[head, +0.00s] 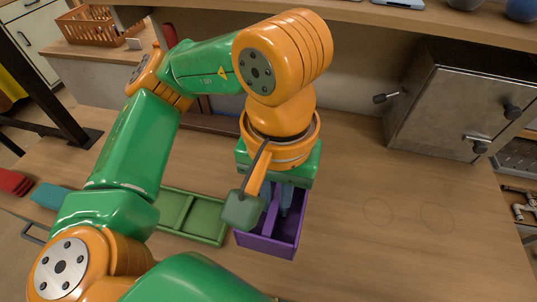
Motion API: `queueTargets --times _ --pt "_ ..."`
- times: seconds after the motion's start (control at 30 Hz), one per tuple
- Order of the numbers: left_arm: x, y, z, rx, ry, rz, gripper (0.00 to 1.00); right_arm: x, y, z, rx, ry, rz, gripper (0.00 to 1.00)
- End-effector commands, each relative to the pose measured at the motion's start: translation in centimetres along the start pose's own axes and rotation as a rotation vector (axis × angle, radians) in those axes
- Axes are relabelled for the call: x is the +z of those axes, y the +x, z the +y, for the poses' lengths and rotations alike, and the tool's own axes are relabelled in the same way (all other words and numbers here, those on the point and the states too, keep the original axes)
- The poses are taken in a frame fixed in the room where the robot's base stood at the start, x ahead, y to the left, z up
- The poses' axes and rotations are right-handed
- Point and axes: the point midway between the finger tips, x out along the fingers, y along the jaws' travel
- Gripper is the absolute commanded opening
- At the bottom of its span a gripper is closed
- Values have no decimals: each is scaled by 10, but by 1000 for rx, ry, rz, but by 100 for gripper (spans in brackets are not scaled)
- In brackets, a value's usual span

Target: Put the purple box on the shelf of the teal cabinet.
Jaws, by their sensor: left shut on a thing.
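The purple box (266,246) is an open-topped box with walls, low in the middle of the head view, over the wooden worktop. My left gripper (279,206) points down into it from above and is shut on it. The gripper body and wrist hide the far part of the box and much of the grip. I cannot tell whether the box touches the worktop. No teal cabinet can be made out; a grey metal cabinet (450,100) with dark knobs stands at the right. My right gripper is not in view.
A green divided tray (190,216) lies just left of the purple box. A small teal thing (50,196) and a red thing (14,182) lie at the far left. An orange basket (88,27) stands at the back left. The worktop right of the box is clear, with two faint circles.

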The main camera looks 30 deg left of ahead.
Motion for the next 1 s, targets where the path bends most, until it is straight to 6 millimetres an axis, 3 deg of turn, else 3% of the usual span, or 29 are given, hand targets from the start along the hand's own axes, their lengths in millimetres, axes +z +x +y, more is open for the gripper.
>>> queueTargets --times 0.07,0.13,0.27,0.37,0.4,0.5,0.7,0.8,1.0 --pt "0 0 -1 -2 -15 2 0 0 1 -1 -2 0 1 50" --pt "-13 4 -5 -4 -27 0 0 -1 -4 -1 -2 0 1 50" --pt "-55 22 -14 -5 -31 -5 0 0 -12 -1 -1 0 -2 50" --pt "-87 39 -22 -7 -30 -5 0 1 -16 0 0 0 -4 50" --pt "-95 55 -23 -5 -26 -6 0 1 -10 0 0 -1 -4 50" --pt "-112 76 -27 -5 -23 -3 0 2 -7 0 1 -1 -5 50" --pt "-133 99 -32 -8 -22 -1 0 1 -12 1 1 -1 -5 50" --pt "-132 116 -32 -8 -19 -1 0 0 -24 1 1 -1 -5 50" --pt "-133 128 -31 -4 -19 6 0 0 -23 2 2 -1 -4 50"
